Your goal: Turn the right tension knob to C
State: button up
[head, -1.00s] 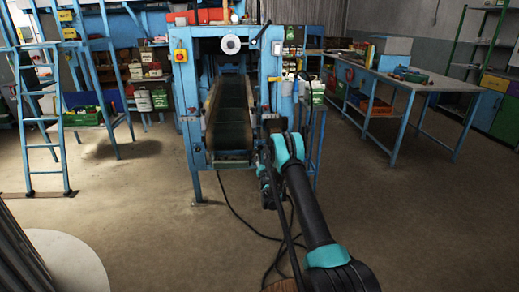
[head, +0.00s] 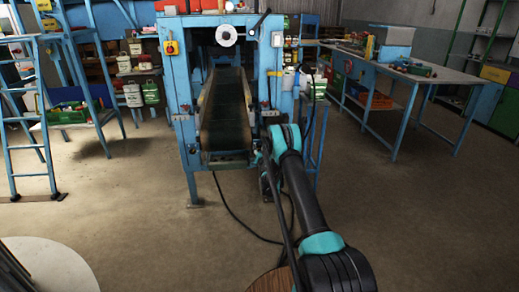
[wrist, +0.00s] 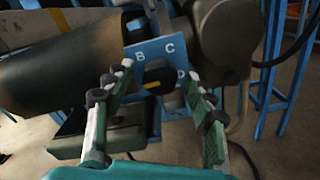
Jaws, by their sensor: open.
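The tension knob (wrist: 158,74) is black with a yellow mark on its lower left face, in the wrist view. It sits on a blue plate (wrist: 146,50) with the letters B, C and D around it; C is at the upper right. The yellow mark does not line up with C. My gripper (wrist: 158,70) is open, with one green and white finger on each side of the knob; I cannot tell whether they touch it. In the head view, my arm's far end is at the right front of the blue machine (head: 182,95), and the knob cannot be made out.
The machine's belt (head: 226,105) slopes down beside my arm. In the wrist view, a dark roller (wrist: 60,75) lies left and a rounded housing (wrist: 225,40) right of the plate. A blue workbench (head: 400,85) stands right, a ladder (head: 30,130) left. Cables lie on the floor.

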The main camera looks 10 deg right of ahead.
jog(key=c, duration=1.2)
jog(key=shift+o, duration=0.2)
jog(key=shift+m, duration=0.3)
